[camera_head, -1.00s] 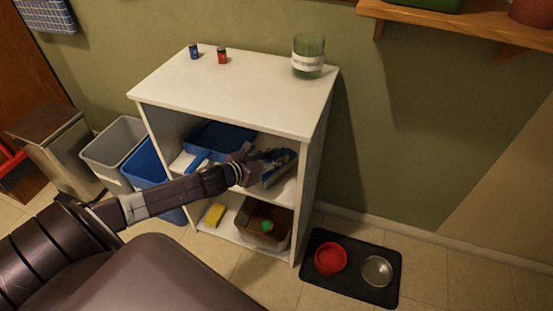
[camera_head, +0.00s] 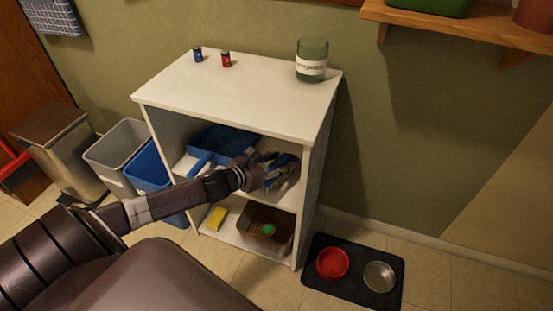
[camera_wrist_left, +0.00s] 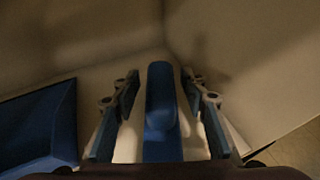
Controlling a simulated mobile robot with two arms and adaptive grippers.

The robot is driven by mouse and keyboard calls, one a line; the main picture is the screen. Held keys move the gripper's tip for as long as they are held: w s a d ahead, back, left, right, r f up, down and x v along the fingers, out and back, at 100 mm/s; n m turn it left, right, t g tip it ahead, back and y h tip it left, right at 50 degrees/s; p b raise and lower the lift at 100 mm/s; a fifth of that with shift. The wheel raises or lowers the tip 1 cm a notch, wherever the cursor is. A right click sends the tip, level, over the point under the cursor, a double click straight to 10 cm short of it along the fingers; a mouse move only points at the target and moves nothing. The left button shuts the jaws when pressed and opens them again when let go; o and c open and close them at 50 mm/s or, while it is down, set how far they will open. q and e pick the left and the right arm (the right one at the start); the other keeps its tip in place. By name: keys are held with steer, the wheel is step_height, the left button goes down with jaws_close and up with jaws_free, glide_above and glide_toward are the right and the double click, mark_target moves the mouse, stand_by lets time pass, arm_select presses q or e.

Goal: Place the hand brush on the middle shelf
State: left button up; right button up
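The blue hand brush (camera_wrist_left: 160,110) lies on the middle shelf (camera_head: 262,195) of the white shelf unit. The left wrist view shows its blue handle between the fingers of my left gripper (camera_head: 280,170). The fingers are spread, with a narrow gap on each side of the handle. In the head view the brush is mostly hidden by my gripper. My left arm reaches in through the open front of the unit. My right gripper is not in view.
A blue dustpan (camera_head: 228,142) lies left of my gripper on the middle shelf. The lower shelf has a yellow sponge (camera_head: 217,218) and a brown basket (camera_head: 283,236). The unit's right side panel (camera_head: 312,180) stands close to my gripper. Bins stand left.

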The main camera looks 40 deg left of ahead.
arm_select(q)
steer(key=shift+r, duration=0.15)
steer(key=p+v, duration=0.3)
steer(key=v, duration=0.9)
steer(key=s+f+n+g+y, duration=0.25)
steer(key=s+f+n, duration=0.25)
steer(key=f+n, duration=0.5)
steer(key=s+f+n+g+y, duration=0.1)
steer(key=s+f+n+g, duration=0.3)
steer(key=f+n, duration=0.6)
steer(key=s+d+f+n+g+h, duration=0.1)
steer(key=s+d+f+n+g, duration=0.1)
steer(key=s+d+f+n, duration=0.3)
steer(key=s+d+f+n+g, duration=0.2)
steer(key=s+d+f+n, duration=0.3)
steer(key=d, duration=0.8)
steer(key=s+n, duration=0.3)
steer(key=n, duration=0.2)
steer(key=shift+f+n+h, duration=0.25)
steer(key=shift+n+h, duration=0.05)
steer(key=shift+h, duration=0.05)
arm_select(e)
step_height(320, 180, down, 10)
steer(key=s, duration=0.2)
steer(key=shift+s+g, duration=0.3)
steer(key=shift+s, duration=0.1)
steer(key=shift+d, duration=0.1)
